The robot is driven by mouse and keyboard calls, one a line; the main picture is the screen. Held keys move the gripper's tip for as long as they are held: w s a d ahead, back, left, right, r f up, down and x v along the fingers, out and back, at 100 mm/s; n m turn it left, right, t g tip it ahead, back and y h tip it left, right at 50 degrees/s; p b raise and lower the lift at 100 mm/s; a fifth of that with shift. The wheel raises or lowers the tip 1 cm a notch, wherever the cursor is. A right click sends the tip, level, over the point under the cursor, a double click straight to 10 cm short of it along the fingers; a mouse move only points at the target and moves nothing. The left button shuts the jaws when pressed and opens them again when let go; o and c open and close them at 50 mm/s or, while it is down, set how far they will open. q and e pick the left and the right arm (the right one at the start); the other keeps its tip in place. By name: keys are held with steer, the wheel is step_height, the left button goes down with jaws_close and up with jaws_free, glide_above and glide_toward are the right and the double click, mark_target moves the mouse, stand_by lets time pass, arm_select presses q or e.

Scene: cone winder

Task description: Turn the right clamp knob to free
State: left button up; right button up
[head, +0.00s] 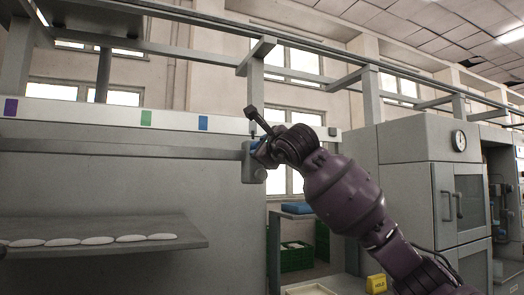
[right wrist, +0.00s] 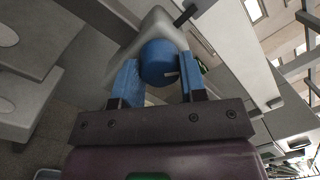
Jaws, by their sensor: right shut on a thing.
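The right clamp knob (right wrist: 158,60) is a round blue knob on a pale grey clamp block (right wrist: 125,55). A small light mark shows near the knob's lower right edge in the right wrist view. My right gripper (right wrist: 160,82) has its two blue fingers on either side of the knob, shut on it. In the head view the clamp block (head: 248,165) hangs at the right end of the rail, and my right wrist hides most of the knob.
A grey shelf (head: 100,240) with several flat white pieces lies at the lower left. A grey cabinet with a gauge (head: 459,139) stands at the right. Green crates (head: 297,256) and a yellow block (head: 376,284) are low behind my right arm.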

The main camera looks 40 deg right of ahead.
arm_select(q)
steer(key=shift+s+f, duration=0.3)
steer(key=shift+s, duration=0.15)
arm_select(e)
steer(key=shift+m, duration=0.3)
steer(key=o, duration=0.9)
steer(key=shift+s, duration=0.25)
arm_select(q)
steer(key=shift+r, duration=0.1)
arm_select(e)
steer(key=v, duration=1)
steer(key=shift+s+a, duration=0.15)
arm_select(q)
steer(key=shift+w+r, duration=0.15)
steer(key=shift+w, duration=0.3)
